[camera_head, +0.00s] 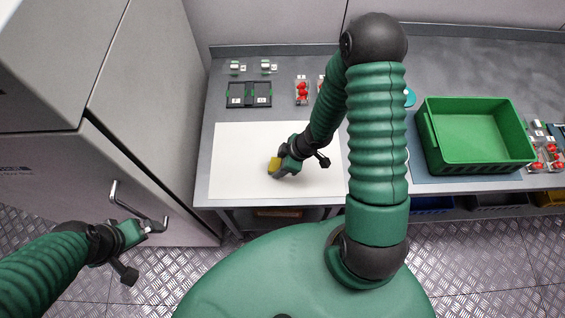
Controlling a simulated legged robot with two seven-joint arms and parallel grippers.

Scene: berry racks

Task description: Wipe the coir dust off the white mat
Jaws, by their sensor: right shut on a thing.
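The white mat (238,160) lies flat on the grey bench, left of my raised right arm, which hides its right part. No brown coir dust can be made out on the part that shows. My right gripper (277,168) is low over the middle of the mat and shut on a yellow sponge (274,163). The sponge is at the mat's surface; whether it touches is hard to tell. My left gripper (150,226) is away from the mat, beside a cabinet's metal handle; its jaws are too small to read.
A black tray (249,95) and berry punnets (302,91) stand behind the mat. A green crate (477,164) is to the right, with more punnets at the far right edge. A tall grey cabinet (160,90) closes off the left side.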

